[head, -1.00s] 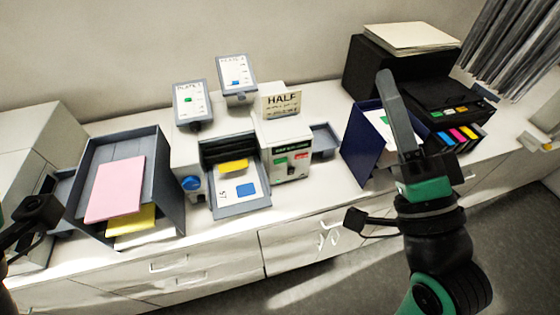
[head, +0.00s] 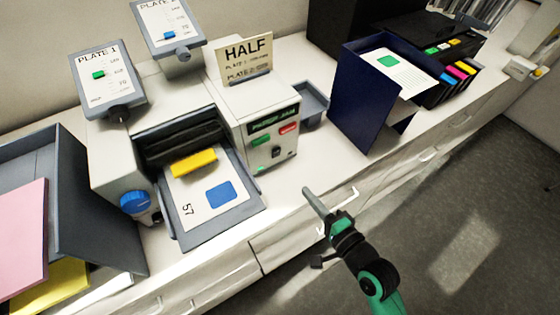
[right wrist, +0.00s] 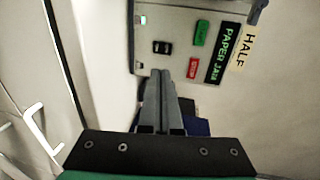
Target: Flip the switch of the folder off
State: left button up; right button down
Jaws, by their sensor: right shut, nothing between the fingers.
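The folder (head: 245,110) is a white machine whose front panel has a dark sign reading "PAPER JAM", a green button (head: 261,140) and a red button (head: 289,128). Below them is a small black switch (head: 277,152); it also shows in the right wrist view (right wrist: 162,47). I cannot tell its position. My right gripper (head: 308,191) is shut and empty, in front of the panel and below right of the switch in the head view. In the right wrist view its closed fingertips (right wrist: 162,73) point towards the panel, just below the switch. My left gripper is out of view.
A feed tray (head: 250,212) holding a sheet marked 57 juts out left of the panel. A blue knob (head: 134,203) is beside it. A navy open box (head: 352,100) stands to the right. Drawer handles (head: 428,154) line the cabinet front. The floor in front is clear.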

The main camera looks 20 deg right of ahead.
jog(key=b, duration=0.2)
send_near(275, 153)
jog(key=x, duration=0.5)
jog(key=shift+w+f, duration=0.15)
jog(key=shift+f, duration=0.05)
jog(key=shift+w+a+r, duration=0.1)
jog(key=shift+w+r, duration=0.05)
jog(key=shift+w, duration=0.45)
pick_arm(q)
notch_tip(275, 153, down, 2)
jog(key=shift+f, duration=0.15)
